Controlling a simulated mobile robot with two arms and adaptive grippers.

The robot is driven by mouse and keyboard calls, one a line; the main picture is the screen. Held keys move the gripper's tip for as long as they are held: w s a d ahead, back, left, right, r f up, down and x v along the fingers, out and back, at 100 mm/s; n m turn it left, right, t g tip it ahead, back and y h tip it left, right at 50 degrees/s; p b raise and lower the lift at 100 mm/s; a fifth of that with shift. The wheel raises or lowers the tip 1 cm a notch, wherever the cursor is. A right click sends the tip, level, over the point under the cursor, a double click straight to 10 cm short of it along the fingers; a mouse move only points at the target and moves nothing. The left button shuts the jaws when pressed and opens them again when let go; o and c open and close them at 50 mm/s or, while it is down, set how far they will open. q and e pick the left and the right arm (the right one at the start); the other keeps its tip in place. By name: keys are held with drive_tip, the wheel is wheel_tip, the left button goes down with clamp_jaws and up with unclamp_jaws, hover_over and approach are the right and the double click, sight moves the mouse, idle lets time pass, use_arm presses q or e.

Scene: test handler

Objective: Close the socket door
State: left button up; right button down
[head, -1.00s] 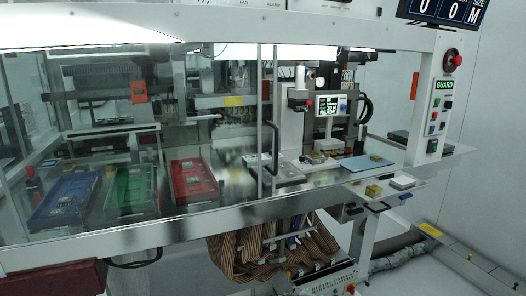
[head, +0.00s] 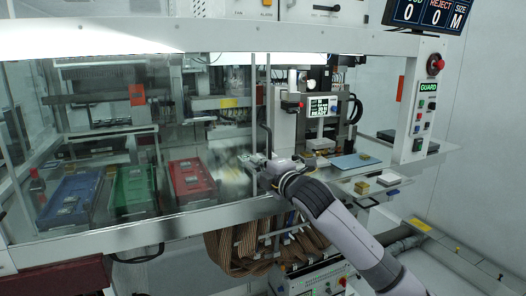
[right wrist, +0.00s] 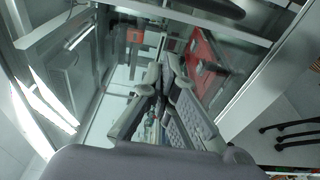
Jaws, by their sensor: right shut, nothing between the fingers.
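The clear sliding door panel (head: 215,120) stands at the front of the machine, with a dark upright handle (head: 266,138) near its right edge. The opening to its right is uncovered. My right gripper (head: 248,160) is in front of the door edge, at the handle's lower end; its fingers are shut and empty. I cannot tell whether it touches the handle or the panel. In the right wrist view the closed fingers (right wrist: 162,82) point toward the glass. My left gripper is not in view.
Red (head: 192,178), green (head: 133,190) and blue (head: 70,198) trays lie behind the glass. A small screen (head: 321,106) and a light blue plate (head: 355,161) are in the open bay. A guard button panel (head: 424,110) is on the right post. Brown cables (head: 235,248) hang below.

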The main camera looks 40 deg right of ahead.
drive_tip(key=w, duration=0.1)
drive_tip(key=w+p, duration=0.1)
drive_tip(key=w, duration=0.1)
drive_tip(key=w+p, duration=0.1)
drive_tip(key=w, duration=0.1)
drive_tip(key=shift+d+r, duration=0.15)
drive_tip(key=shift+d, duration=0.15)
drive_tip(key=s+d, duration=0.1)
drive_tip(key=d, duration=0.1)
drive_tip(key=s+d+p, duration=0.1)
drive_tip(key=shift+s+d+f, duration=0.2)
drive_tip(key=shift+d, duration=0.15)
drive_tip(key=shift+w+a, duration=0.1)
